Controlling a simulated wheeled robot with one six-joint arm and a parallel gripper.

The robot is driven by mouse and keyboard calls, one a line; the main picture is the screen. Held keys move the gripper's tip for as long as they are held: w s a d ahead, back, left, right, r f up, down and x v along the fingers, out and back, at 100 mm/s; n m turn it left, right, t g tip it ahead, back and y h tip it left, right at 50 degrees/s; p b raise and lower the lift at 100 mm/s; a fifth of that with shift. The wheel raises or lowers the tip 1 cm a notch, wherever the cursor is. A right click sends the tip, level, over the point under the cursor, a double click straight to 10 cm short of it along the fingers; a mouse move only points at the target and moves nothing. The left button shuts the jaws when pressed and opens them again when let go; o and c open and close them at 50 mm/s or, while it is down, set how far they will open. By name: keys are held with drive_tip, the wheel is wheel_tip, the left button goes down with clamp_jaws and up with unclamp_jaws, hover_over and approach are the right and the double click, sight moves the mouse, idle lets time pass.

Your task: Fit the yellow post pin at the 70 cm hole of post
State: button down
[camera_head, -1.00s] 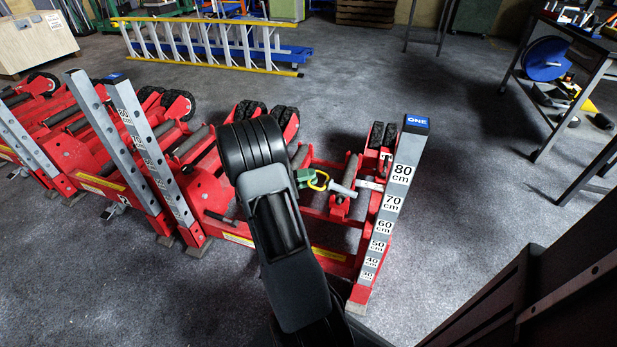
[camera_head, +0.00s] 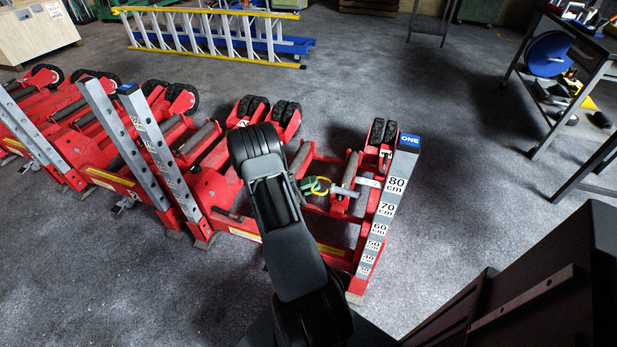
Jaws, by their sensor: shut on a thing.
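The post (camera_head: 384,210) is a grey upright on the right end of the red frame, with a blue cap and height labels. The 70 cm label (camera_head: 386,209) faces me; the hole itself is hard to make out. My gripper (camera_head: 312,186) is mostly hidden behind my black arm; only green parts show at its end. It is shut on the yellow post pin (camera_head: 323,187), whose yellow loop shows beside the green. A grey shaft (camera_head: 342,191) extends right from the loop towards the post. Its tip appears left of the post, and I cannot tell the depth gap.
More red frames with grey posts (camera_head: 155,150) and black wheels stand to the left. A yellow-edged ladder (camera_head: 210,38) lies behind. A dark bench (camera_head: 575,60) stands at right, and a dark cabinet (camera_head: 560,290) fills the lower right. Grey floor behind the post is open.

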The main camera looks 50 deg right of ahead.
sight(355, 197)
drive_tip(key=shift+s+d+p, duration=0.25)
drive_tip(key=shift+s+p, duration=0.05)
drive_tip(key=shift+s, duration=0.45)
drive_tip(key=shift+s+d+p, duration=0.2)
drive_tip(key=shift+s+p, duration=0.1)
drive_tip(key=shift+s, duration=0.45)
drive_tip(key=shift+s+d+p, duration=0.25)
drive_tip(key=shift+s+p, duration=0.05)
drive_tip(key=shift+s, duration=0.45)
drive_tip(key=shift+r+p, duration=0.1)
drive_tip(key=shift+p, duration=0.2)
drive_tip(key=shift+p, duration=0.55)
idle(0.3)
drive_tip(key=shift+s+d+p, duration=0.45)
drive_tip(key=shift+s, duration=0.95)
drive_tip(key=shift+s+d+p, duration=0.4)
drive_tip(key=shift+s, duration=0.95)
drive_tip(key=shift+s+d+p, duration=0.45)
drive_tip(key=shift+s, duration=0.95)
drive_tip(key=c, duration=1.1)
unclamp_jaws()
